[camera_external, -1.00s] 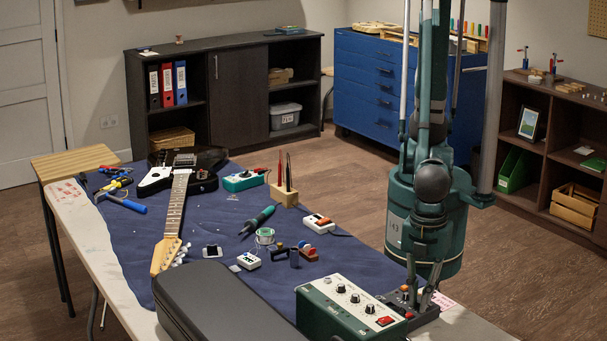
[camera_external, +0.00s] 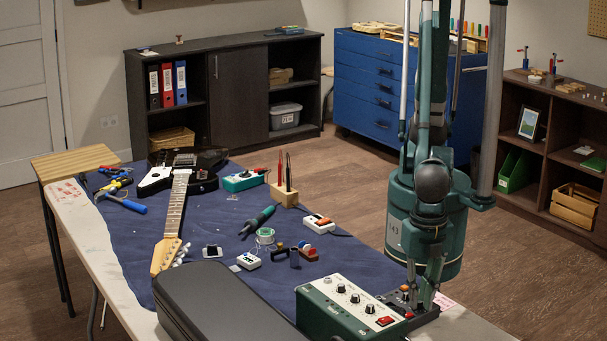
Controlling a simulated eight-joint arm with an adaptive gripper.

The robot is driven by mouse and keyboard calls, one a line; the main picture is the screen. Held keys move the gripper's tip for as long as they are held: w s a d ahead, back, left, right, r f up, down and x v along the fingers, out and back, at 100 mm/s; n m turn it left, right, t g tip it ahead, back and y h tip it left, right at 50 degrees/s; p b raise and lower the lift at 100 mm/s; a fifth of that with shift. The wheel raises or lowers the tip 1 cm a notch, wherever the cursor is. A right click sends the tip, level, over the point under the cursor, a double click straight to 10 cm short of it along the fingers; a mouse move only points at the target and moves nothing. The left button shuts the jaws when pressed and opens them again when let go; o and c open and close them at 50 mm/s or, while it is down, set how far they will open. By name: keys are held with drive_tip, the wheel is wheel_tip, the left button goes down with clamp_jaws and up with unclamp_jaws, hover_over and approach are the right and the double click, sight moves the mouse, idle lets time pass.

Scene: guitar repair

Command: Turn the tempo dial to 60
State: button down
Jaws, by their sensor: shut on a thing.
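My gripper (camera_external: 417,299) points down at the right front of the table, over a low dark box with small knobs (camera_external: 424,317). Its fingers are shut on a small knob-like part on top of the box. The fingers cover most of this part, so its pointer and any numbers cannot be read. I cannot tell from this view whether it is the tempo dial. An orange-topped knob (camera_external: 404,288) shows just left of the fingers.
A green amplifier-like box (camera_external: 350,310) with several knobs and a red switch stands close left of the dark box. A black case (camera_external: 225,305) lies further left. A guitar (camera_external: 175,205) and small tools lie on the blue mat (camera_external: 220,215).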

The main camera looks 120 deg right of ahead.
idle(0.4)
drive_tip(key=c, duration=2.7)
unclamp_jaws()
drive_tip(key=shift+r, duration=0.1)
drive_tip(key=shift+r, duration=5.9)
drive_tip(key=o, duration=0.3)
